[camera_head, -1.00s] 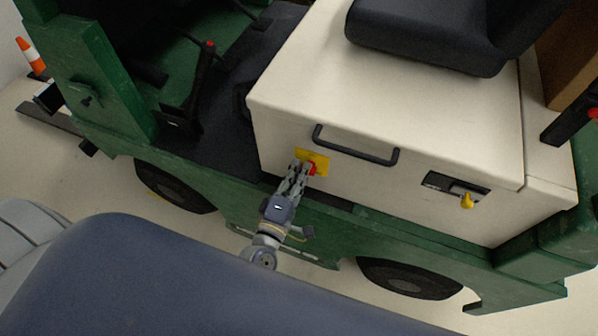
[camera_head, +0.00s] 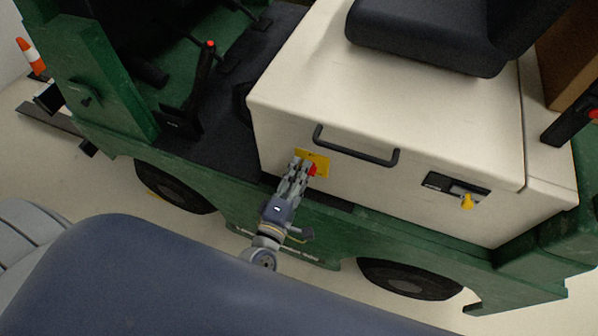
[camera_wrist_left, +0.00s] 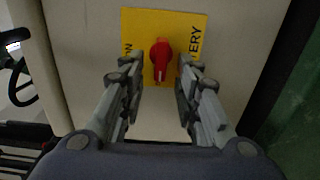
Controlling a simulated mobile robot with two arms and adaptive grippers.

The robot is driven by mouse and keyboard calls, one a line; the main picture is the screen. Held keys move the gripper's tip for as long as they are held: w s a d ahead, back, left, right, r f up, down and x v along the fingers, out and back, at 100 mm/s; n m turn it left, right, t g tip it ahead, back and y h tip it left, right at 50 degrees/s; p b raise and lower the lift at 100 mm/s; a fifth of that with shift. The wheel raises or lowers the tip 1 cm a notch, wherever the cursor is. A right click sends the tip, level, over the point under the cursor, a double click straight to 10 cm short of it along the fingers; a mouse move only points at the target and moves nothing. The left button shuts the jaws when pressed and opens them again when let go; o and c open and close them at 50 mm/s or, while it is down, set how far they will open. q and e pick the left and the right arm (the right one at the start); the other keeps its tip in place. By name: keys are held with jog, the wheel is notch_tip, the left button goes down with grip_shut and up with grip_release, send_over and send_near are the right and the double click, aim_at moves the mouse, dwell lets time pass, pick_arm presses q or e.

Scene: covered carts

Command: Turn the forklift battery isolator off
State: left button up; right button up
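The isolator is a red rotary knob (camera_wrist_left: 161,60) on a yellow plate (camera_wrist_left: 188,24). Its handle points down in the left wrist view, with a pale mark near the lower end. The plate shows lettering ending in "N" at left and "ERY" at right. In the head view the plate (camera_head: 321,158) is on the cream battery box, with the knob (camera_head: 313,170) partly hidden by my gripper. My left gripper (camera_wrist_left: 162,76) is open, its fingers either side of the knob's lower part. I cannot tell whether they touch it. It also shows in the head view (camera_head: 301,164). My right gripper is not in view.
The cream box (camera_head: 400,100) has a black bar handle (camera_head: 355,147) just above right of the plate. A recessed latch with a yellow piece (camera_head: 467,201) is farther right. The green forklift body (camera_head: 400,232) runs below. A black seat (camera_head: 425,35) sits on top.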

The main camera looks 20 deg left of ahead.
pick_arm(q)
jog(key=s, duration=1.2)
jog(key=shift+a, duration=0.2)
jog(key=shift+w+f, duration=0.1)
jog(key=s+f+m+g+h, duration=0.1)
jog(key=s+f+m+g, duration=0.2)
jog(key=f, duration=0.6)
jog(key=s+f+m+g, duration=0.1)
jog(key=f+m+g, duration=0.1)
jog(key=f+m, duration=0.45)
jog(key=s+f+m+g+h, duration=0.1)
jog(key=f+m+g, duration=0.15)
jog(key=f, duration=0.75)
jog(key=s+a+f+m+g+y, duration=0.1)
jog(key=s+a+f+m+g, duration=0.3)
jog(key=s+f, duration=0.5)
jog(key=s+a+f+m+g+y, duration=0.1)
jog(key=s+a+f+m+g, duration=0.3)
jog(key=s+f, duration=0.5)
jog(key=s+g, duration=0.1)
jog(key=s, duration=0.2)
jog(key=shift+y, duration=0.3)
jog(key=shift+w+r+g, duration=0.1)
jog(key=shift+g, duration=0.15)
